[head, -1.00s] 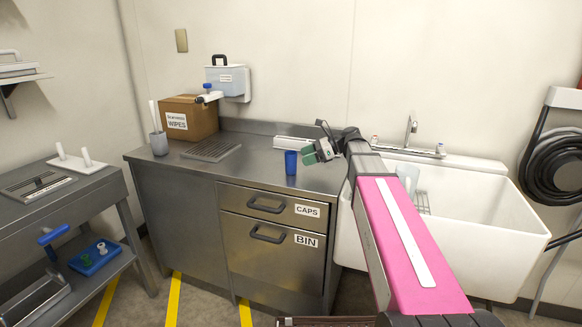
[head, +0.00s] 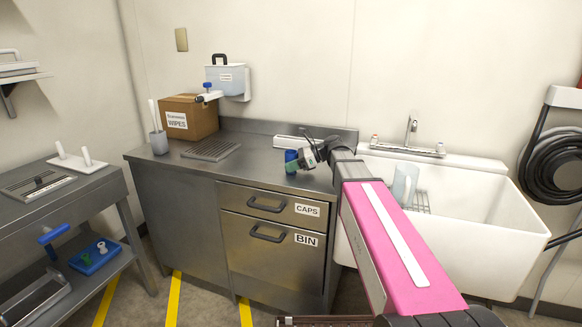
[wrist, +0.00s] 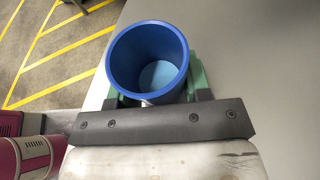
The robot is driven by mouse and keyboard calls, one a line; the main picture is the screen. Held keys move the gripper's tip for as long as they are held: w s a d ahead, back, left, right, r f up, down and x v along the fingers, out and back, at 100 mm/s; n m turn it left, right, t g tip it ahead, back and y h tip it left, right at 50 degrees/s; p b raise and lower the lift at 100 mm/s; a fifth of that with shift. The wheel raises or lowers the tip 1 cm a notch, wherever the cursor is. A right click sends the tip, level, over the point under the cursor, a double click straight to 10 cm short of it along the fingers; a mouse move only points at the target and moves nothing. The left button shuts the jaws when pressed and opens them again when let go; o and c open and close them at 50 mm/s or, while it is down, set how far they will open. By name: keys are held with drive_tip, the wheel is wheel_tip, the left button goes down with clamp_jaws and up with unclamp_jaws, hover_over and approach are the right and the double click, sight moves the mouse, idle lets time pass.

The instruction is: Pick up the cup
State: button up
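The blue cup (head: 291,157) stands upright near the front edge of the steel counter, partly covered by my gripper in the head view. In the wrist view the cup (wrist: 150,62) shows from above, open and empty. My gripper (head: 303,160) is at the cup, reaching in from the right. In the wrist view my gripper (wrist: 152,92) has its green fingers on either side of the cup, which sits between them. The fingers look open around it; the lower contact is hidden by the cup's rim.
The steel counter (head: 255,165) holds a wipes box (head: 189,118), a grey holder (head: 159,143) and a drain grate (head: 211,150) to the left. A white sink (head: 460,205) with a clear jug (head: 405,183) is at the right. The counter left of the cup is clear.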

sight(291, 153)
drive_tip(key=c, duration=0.3)
drive_tip(key=shift+r, duration=0.2)
drive_tip(key=shift+r, duration=1.95)
drive_tip(key=s+a+r, duration=0.5)
drive_tip(key=a+r, duration=0.1)
drive_tip(key=a, duration=0.4)
drive_tip(key=shift+a+r, duration=0.15)
drive_tip(key=shift+r, duration=0.15)
drive_tip(key=shift+s, duration=0.1)
